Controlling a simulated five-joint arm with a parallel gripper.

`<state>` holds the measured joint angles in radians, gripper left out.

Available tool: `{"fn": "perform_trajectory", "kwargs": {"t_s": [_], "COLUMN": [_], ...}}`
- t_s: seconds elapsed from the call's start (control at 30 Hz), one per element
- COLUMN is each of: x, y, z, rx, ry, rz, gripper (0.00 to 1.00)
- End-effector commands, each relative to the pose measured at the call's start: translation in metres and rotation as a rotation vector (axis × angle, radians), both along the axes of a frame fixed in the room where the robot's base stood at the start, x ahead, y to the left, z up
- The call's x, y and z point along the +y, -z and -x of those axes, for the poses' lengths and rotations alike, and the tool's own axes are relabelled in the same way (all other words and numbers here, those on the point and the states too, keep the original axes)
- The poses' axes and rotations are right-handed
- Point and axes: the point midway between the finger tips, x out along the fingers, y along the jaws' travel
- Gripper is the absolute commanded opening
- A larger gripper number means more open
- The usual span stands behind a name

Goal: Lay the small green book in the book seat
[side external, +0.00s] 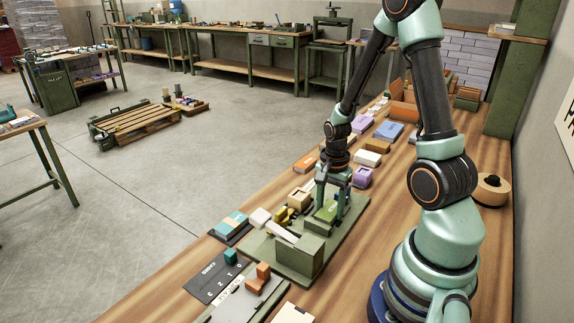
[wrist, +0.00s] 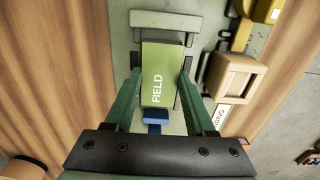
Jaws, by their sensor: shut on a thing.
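The small green book (wrist: 157,72), marked FIELD, lies flat between the two fingers of my gripper (wrist: 161,70) in the wrist view. My gripper is shut on its long sides. In the side view the book (side external: 326,211) shows bright green below my gripper (side external: 332,206), over the green board (side external: 345,232). A green bar (wrist: 164,20) lies across the book's far end, and a blue piece (wrist: 155,115) shows near its close end. These look like parts of the book seat. I cannot tell whether the book touches the board.
A large green block (side external: 298,257) with a pale arm stands on the board in front. A wooden block with a square opening (wrist: 236,76) is close on the right in the wrist view. A purple block (side external: 363,177) stands behind. Bare bench (wrist: 55,70) lies to the left.

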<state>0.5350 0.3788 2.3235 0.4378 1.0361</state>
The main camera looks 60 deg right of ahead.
Motion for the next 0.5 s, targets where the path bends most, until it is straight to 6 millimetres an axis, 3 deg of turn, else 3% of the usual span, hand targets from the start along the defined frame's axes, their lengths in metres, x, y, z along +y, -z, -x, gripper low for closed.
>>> {"fn": "perform_trajectory", "kwargs": {"t_s": [0.23, 0.27, 0.3, 0.5], "x": [0.0, -0.0001, -0.0001, -0.0001], "y": [0.0032, 0.0027, 0.0026, 0.0025], "z": [0.0, -0.0002, -0.0002, -0.0001], "rx": [0.001, 0.0, 0.0, 0.0], "ry": [0.0, 0.0, 0.0, 0.0], "rz": [0.0, 0.0, 0.0, 0.0], "gripper": [0.0, 0.67, 0.82, 0.85]}}
